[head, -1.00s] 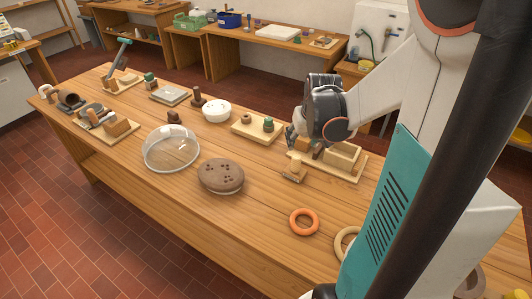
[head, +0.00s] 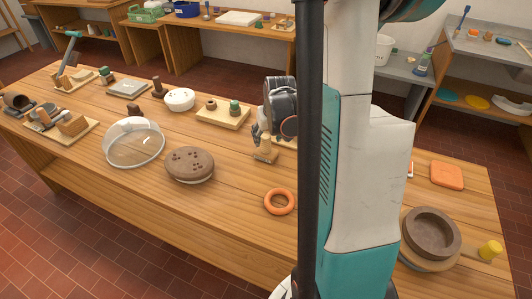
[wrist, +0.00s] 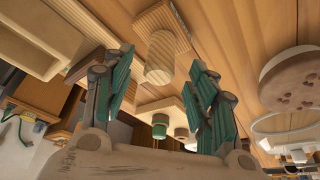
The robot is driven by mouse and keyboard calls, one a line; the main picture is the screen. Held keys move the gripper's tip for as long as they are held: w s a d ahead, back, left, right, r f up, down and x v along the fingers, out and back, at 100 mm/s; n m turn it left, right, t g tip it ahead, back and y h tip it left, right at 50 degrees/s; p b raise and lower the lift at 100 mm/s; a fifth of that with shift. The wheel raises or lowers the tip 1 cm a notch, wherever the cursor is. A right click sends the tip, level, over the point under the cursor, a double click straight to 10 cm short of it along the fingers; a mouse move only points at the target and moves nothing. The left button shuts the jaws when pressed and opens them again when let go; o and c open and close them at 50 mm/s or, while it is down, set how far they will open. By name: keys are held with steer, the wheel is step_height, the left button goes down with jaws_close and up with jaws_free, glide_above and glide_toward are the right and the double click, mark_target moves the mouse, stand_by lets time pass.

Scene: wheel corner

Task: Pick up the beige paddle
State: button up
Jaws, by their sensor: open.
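A small beige piece, which I take for the beige paddle (head: 266,156), stands on the wooden table below my gripper (head: 262,138). In the wrist view the paddle (wrist: 160,58) shows a pale round upright handle on a flat ribbed square base. My gripper also shows in the wrist view (wrist: 160,85), with its teal-padded fingers spread wide. The handle lies beyond the gap between the fingertips, and nothing is held. In the head view my arm hides part of the area right of the paddle.
An orange ring (head: 279,201) lies in front of the paddle. A brown speckled disc (head: 190,164) and a clear dome (head: 134,142) are to the left. A wooden board with small pieces (head: 223,116) is behind. A brown bowl (head: 432,232) sits at the right.

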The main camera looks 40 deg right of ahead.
mark_target(266, 137)
steer(key=b+x, duration=0.1)
steer(key=x, duration=0.2)
steer(key=shift+w+d+f, duration=0.15)
steer(key=shift+w+f, duration=0.05)
steer(key=shift+f, duration=0.1)
steer(key=shift+r, duration=0.1)
jaws_close()
steer(key=shift+r, duration=0.1)
step_height(266, 137, up, 20)
steer(key=p, duration=0.6)
steer(key=shift+p, duration=0.35)
